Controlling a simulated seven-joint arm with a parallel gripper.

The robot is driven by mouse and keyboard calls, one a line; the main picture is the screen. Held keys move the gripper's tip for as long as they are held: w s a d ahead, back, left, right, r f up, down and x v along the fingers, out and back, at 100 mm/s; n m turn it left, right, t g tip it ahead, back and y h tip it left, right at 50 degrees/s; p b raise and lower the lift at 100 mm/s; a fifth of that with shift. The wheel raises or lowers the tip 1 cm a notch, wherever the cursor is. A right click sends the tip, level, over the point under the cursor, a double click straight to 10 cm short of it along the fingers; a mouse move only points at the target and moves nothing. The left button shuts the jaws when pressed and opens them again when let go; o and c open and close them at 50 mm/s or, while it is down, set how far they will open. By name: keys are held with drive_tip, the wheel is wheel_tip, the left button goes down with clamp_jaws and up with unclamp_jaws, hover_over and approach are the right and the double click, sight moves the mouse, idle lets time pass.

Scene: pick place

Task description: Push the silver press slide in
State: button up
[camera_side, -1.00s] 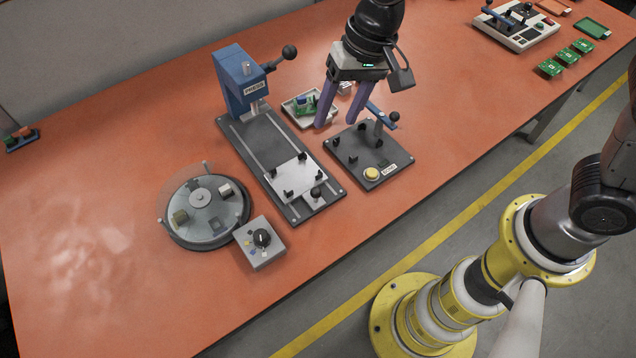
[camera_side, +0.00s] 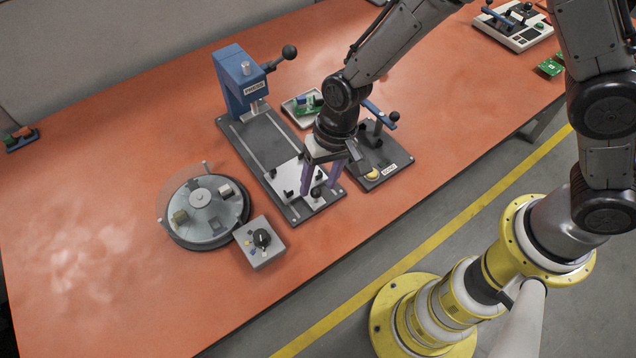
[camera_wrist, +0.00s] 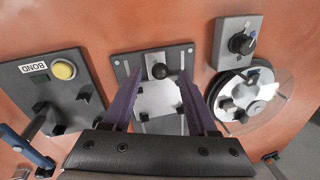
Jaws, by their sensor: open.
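The silver press slide (camera_side: 286,174) sits at the near end of the rails on the dark press base (camera_side: 258,150), away from the blue press (camera_side: 240,85). It carries small black posts and a black knob (camera_side: 316,192) at its near edge. In the wrist view the slide (camera_wrist: 160,100) and its knob (camera_wrist: 159,71) show between the fingers. My gripper (camera_side: 318,190) is open above the slide's near end, with its purple fingers on either side of the knob. The wrist view shows the gripper (camera_wrist: 160,92) empty. I cannot tell whether the fingers touch anything.
The bonding fixture (camera_side: 380,155) with a yellow button stands close on the right. A round turntable (camera_side: 203,212) and a grey dial box (camera_side: 260,242) stand to the left. A white tray (camera_side: 290,110) with a green board lies behind my gripper.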

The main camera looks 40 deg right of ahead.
drive_tip(key=shift+a+f, duration=0.15)
drive_tip(key=shift+f, duration=0.65)
drive_tip(key=shift+c, duration=0.3)
clamp_jaws()
drive_tip(key=shift+w, duration=0.1)
idle(0.6)
